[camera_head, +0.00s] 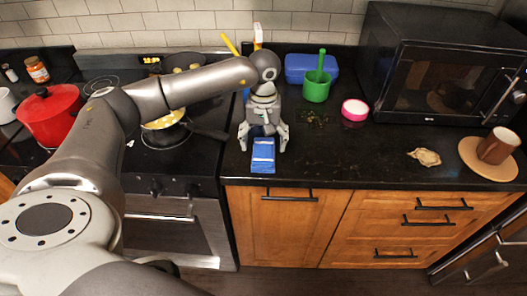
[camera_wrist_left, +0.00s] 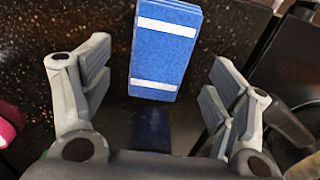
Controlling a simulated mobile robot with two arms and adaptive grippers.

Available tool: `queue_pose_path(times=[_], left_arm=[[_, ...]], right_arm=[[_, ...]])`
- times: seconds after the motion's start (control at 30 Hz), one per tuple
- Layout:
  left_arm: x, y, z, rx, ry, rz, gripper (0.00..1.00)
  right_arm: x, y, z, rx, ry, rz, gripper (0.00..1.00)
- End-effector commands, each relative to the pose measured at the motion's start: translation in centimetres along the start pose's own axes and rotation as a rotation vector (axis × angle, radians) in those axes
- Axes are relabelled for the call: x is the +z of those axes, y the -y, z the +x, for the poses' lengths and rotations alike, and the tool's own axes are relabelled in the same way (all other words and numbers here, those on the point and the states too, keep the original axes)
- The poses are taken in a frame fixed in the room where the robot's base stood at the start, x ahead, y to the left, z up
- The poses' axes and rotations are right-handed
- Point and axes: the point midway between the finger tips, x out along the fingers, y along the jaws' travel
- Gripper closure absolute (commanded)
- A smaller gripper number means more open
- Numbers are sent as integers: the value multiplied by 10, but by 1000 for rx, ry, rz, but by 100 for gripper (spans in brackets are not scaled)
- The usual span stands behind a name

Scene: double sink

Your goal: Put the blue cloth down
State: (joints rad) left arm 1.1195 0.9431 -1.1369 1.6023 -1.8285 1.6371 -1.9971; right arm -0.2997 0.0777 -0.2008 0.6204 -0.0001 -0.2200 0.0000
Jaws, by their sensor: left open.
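The blue cloth (camera_head: 263,155) is a folded blue rectangle with white bands. It lies on the black counter near its front edge, just right of the stove. My left gripper (camera_head: 263,145) is open right above and behind it. In the left wrist view the cloth (camera_wrist_left: 165,45) sits ahead of the spread fingers of the left gripper (camera_wrist_left: 160,100), with clear gaps on both sides, and neither finger touches it. My right gripper is not in view.
A green cup (camera_head: 316,88), a blue box (camera_head: 310,67) and a pink-rimmed bowl (camera_head: 354,109) stand behind and right. A red pot (camera_head: 52,115) and a pan (camera_head: 163,133) are on the stove. The microwave (camera_head: 440,65) is at right.

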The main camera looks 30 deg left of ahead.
Motion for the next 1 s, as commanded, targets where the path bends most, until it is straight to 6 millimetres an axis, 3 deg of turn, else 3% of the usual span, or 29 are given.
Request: queue_pose_path(times=[0.2, 0.4, 1.0], left_arm=[[-1, -1, -46, 4, -5, 1, 20], [0, -1, -72, 2, -2, 1, 20], [0, 0, -79, 0, -1, 1, 20]], right_arm=[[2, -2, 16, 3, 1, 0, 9], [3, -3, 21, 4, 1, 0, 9], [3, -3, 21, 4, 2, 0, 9]])
